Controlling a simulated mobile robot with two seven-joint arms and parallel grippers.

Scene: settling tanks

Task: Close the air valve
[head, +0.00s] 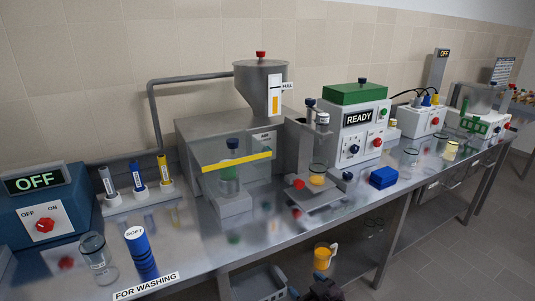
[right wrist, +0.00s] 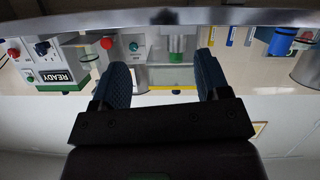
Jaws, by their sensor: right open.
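The red knob also shows in the upside-down right wrist view (right wrist: 106,43). Another red knob (head: 261,54) tops the hopper (head: 262,75). My right gripper (head: 322,288) is a dark shape at the bottom of the head view, below and in front of the bench edge. Its jaws (right wrist: 160,80) are open and empty. My left gripper is not in view.
A blue box (head: 45,210) with an OFF display stands at left. Near the front edge are a glass beaker (head: 97,258) and a blue SOFT cylinder (head: 140,250). A READY unit (head: 358,125) and blue box (head: 383,178) stand right of centre. A lower shelf holds a yellow mug (head: 323,257).

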